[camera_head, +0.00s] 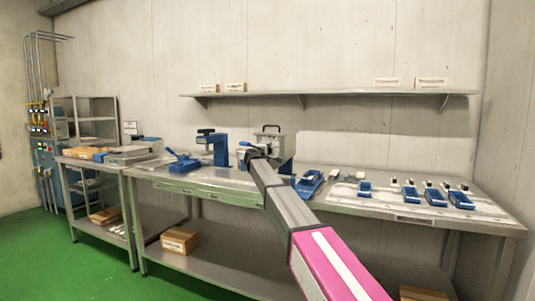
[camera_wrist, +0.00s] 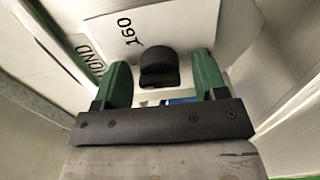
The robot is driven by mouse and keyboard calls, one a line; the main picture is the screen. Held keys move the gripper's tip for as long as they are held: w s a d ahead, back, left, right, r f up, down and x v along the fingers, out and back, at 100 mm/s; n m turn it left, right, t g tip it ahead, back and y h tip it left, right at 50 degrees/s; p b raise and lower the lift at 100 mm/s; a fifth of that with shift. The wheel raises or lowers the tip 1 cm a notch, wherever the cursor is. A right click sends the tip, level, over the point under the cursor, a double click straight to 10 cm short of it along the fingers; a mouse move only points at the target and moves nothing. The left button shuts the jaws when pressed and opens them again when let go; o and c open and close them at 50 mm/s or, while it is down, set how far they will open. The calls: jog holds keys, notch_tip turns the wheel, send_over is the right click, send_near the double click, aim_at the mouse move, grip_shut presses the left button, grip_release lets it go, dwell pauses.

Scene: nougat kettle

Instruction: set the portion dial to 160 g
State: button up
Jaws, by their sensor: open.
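A black, rounded knob (camera_wrist: 158,72), which looks like the portion dial, stands on a white face in the wrist view. The printed number 160 (camera_wrist: 137,30) is on that face just beyond the knob, up and slightly left. My gripper (camera_wrist: 160,64) is open, with one green finger on each side of the knob and a visible gap at both sides. I cannot tell how deep the fingertips are beside it. In the head view my arm reaches to a grey machine (camera_head: 272,142) on the bench, and hides part of its front.
Partly cut-off lettering (camera_wrist: 88,58) shows left of the knob. A blue device (camera_head: 213,148) stands left of the machine. Several small blue items, including one (camera_head: 410,193), lie on the right bench (camera_head: 480,212). A wall shelf (camera_head: 330,94) runs above.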

jog(key=c, duration=0.9)
jog(key=shift+m, duration=0.3)
jog(key=m, duration=1.1)
jog(key=shift+m, duration=0.3)
jog(key=o, duration=0.9)
